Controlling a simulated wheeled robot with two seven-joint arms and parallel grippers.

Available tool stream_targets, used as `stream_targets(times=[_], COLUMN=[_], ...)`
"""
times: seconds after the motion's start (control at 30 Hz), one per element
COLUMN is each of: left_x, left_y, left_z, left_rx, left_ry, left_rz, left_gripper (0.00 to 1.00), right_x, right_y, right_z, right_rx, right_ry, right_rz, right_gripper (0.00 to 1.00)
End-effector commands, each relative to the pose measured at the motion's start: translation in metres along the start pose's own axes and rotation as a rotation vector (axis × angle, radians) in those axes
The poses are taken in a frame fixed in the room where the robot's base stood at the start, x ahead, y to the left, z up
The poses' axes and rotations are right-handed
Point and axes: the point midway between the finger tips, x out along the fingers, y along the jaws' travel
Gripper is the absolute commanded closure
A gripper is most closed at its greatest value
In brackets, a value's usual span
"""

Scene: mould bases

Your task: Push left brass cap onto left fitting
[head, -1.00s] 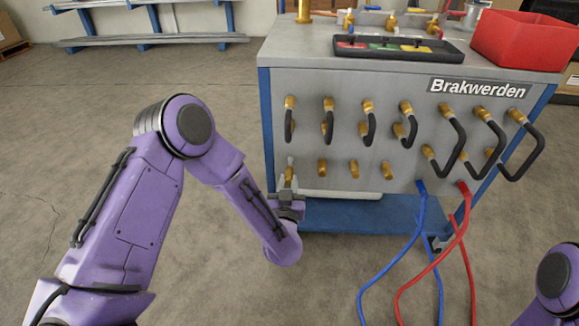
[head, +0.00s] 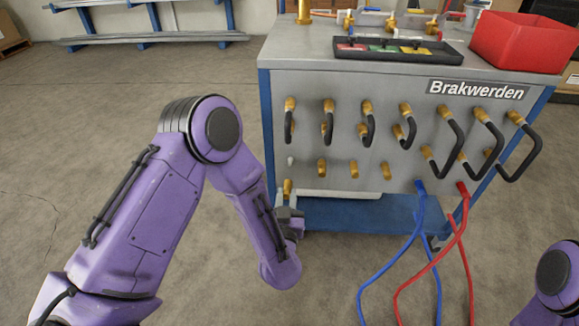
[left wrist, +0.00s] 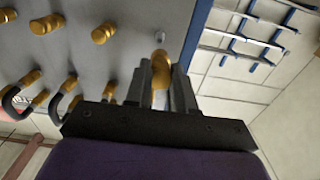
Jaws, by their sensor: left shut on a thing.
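The left brass cap (head: 287,186) is held in my left gripper (head: 288,199), just below the left fitting (head: 290,161). The fitting is a small pale stub at the left end of the lower row on the grey panel. The cap is apart from it. In the left wrist view the cap (left wrist: 160,63) sits between the two grey fingers of the gripper (left wrist: 160,82). My right gripper is out of view; only a purple part of that arm shows at the lower right.
Several brass fittings (head: 353,168) line the lower row. Black looped hoses (head: 440,150) stick out of the panel above and to the right. Blue (head: 395,265) and red (head: 465,250) hoses hang to the floor. A red bin (head: 515,42) and a black tray (head: 398,50) stand on top.

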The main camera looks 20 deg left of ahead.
Motion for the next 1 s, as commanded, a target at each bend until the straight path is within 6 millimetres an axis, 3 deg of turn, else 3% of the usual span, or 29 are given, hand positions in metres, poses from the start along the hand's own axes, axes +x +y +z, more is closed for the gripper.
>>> stream_targets(times=[0.2,0.53,0.77,0.87,1.0], left_x=[-0.019,-0.021,0.018,0.029,0.033], left_y=[0.001,0.0,0.022,0.029,0.029], left_z=[-0.001,-0.001,-0.048,-0.065,-0.071], left_rx=[0.002,-0.001,-0.013,-0.006,0.0], left_ry=[0.0,0.002,0.028,0.016,0.001], left_rz=[0.002,0.002,0.218,0.307,0.345], left_gripper=[1.0,1.0,1.0,1.0,1.0], right_x=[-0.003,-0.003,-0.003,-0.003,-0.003], right_y=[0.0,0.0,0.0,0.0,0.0], right_z=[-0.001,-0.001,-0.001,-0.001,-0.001], right_rx=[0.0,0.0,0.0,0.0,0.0], right_ry=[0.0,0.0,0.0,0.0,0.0], right_rz=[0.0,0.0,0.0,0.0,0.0], right_gripper=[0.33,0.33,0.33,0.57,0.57])
